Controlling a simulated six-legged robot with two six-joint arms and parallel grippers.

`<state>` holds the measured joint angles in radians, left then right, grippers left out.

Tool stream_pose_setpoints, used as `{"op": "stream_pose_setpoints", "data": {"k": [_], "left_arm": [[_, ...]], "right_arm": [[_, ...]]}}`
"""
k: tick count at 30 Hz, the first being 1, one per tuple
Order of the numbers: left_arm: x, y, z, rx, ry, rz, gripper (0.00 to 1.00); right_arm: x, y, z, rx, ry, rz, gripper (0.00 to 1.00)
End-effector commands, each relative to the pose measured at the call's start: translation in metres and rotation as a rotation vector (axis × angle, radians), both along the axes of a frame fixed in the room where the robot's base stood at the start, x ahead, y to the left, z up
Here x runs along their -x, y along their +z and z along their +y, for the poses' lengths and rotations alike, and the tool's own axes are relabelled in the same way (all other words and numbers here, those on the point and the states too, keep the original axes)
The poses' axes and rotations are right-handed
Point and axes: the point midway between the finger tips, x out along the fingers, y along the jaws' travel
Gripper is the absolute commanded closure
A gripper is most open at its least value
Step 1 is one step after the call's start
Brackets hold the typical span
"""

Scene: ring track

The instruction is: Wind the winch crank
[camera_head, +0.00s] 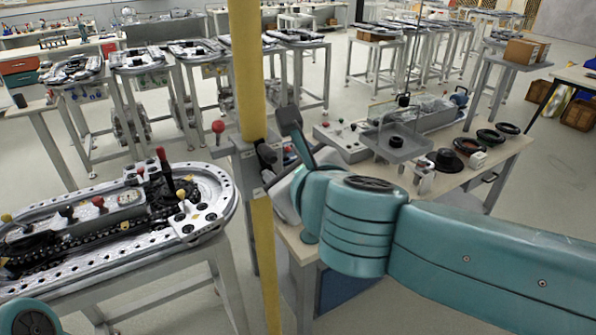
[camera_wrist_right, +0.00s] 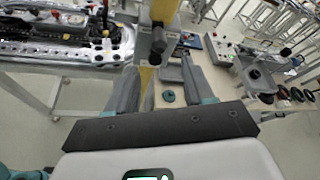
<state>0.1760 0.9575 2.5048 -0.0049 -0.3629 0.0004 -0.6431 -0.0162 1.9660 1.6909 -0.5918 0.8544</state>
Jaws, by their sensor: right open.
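The winch (camera_head: 250,163) is a grey and black unit fixed to a yellow post (camera_head: 248,70). A red ball knob (camera_head: 218,127) on a short stem stands at its left side and looks like the crank's handle. My right gripper (camera_head: 285,150) is open and empty just right of the post, its dark fingers pointing at the winch. In the right wrist view the winch (camera_wrist_right: 157,45) lies just beyond and between the two open fingers (camera_wrist_right: 161,66), apart from them. The crank is not clear there. My left gripper is out of view.
An oval ring track (camera_head: 205,217) with levers and a chain lies on a stand at the left. A workbench (camera_head: 500,158) with a control box, tray and dark rings stands at the right. More track stands fill the back. Open floor shows at far right.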

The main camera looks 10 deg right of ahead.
Motion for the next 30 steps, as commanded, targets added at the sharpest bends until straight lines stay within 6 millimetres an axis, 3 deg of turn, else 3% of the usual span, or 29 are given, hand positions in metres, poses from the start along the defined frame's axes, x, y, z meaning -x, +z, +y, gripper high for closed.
{"op": "stream_pose_setpoints", "data": {"k": [3,9,23,30], "left_arm": [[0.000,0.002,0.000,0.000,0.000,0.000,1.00],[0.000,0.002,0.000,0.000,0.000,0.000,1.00],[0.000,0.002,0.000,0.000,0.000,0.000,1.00],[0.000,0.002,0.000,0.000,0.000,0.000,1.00]], "right_arm": [[0.022,0.009,-0.003,-0.001,0.002,-0.002,0.48],[0.040,0.015,-0.006,0.001,0.001,-0.001,0.48],[0.042,0.016,-0.006,0.039,0.013,-0.005,0.48],[0.039,0.023,-0.011,0.316,0.090,-0.076,0.48]]}}
